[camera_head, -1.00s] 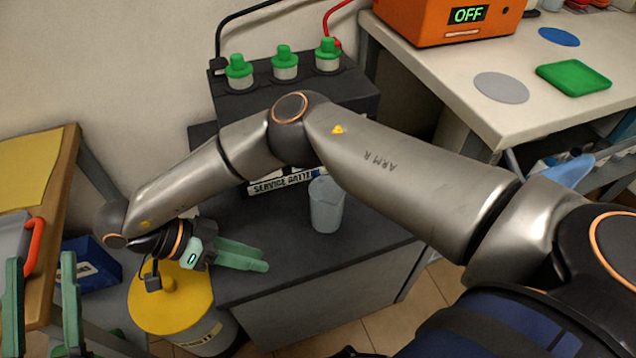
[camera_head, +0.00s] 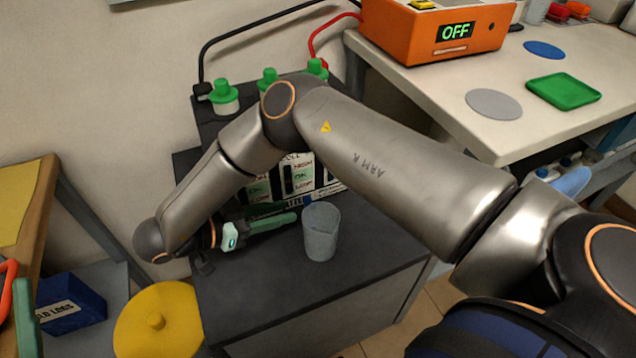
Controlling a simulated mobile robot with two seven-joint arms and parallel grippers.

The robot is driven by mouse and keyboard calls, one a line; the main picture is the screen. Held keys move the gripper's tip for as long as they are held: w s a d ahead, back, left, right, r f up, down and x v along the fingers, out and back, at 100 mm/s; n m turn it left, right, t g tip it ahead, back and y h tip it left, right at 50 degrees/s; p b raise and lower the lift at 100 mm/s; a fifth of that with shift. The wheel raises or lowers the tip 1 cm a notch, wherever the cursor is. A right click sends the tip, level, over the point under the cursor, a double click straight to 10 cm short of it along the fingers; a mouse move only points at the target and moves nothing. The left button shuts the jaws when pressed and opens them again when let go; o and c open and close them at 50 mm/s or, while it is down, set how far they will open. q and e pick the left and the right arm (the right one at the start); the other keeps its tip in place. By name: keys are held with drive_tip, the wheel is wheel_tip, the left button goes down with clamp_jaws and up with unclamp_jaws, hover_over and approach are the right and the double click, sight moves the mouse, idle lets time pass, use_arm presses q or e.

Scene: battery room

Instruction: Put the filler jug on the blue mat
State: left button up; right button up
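The filler jug (camera_head: 321,235), a grey see-through cup, stands upright on the dark cabinet top (camera_head: 285,275). The round blue mat (camera_head: 544,50) lies bare on the pale bench at the upper right. My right gripper (camera_head: 285,216) is low over the cabinet top, just left of the jug. Its green fingers are apart, pointing at the jug, with nothing seen between them; the far finger is partly hidden. Of my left gripper, one green finger (camera_head: 27,320) shows at the lower left edge; the other is out of frame.
The bench (camera_head: 440,85) also holds a grey disc (camera_head: 493,104), a green tray (camera_head: 563,91) and an orange charger (camera_head: 432,30) reading OFF. Green-capped battery posts (camera_head: 224,95) stand behind the cabinet top. A yellow lid (camera_head: 157,320) and blue box (camera_head: 70,305) are lower left.

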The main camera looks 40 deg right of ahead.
sight(316, 225)
drive_tip(key=b+x, duration=0.1)
drive_tip(key=x, duration=0.3)
drive_tip(key=shift+s+r, duration=0.1)
drive_tip(key=shift+s, duration=0.1)
drive_tip(key=shift+d, duration=0.65)
use_arm(q)
drive_tip(key=s+r+m+h, duration=0.1)
drive_tip(key=s+m+h, duration=0.1)
drive_tip(key=h, duration=0.1)
drive_tip(key=shift+d+r, duration=0.15)
drive_tip(key=shift+r, duration=0.25)
use_arm(e)
drive_tip(key=shift+c, duration=0.2)
clamp_jaws()
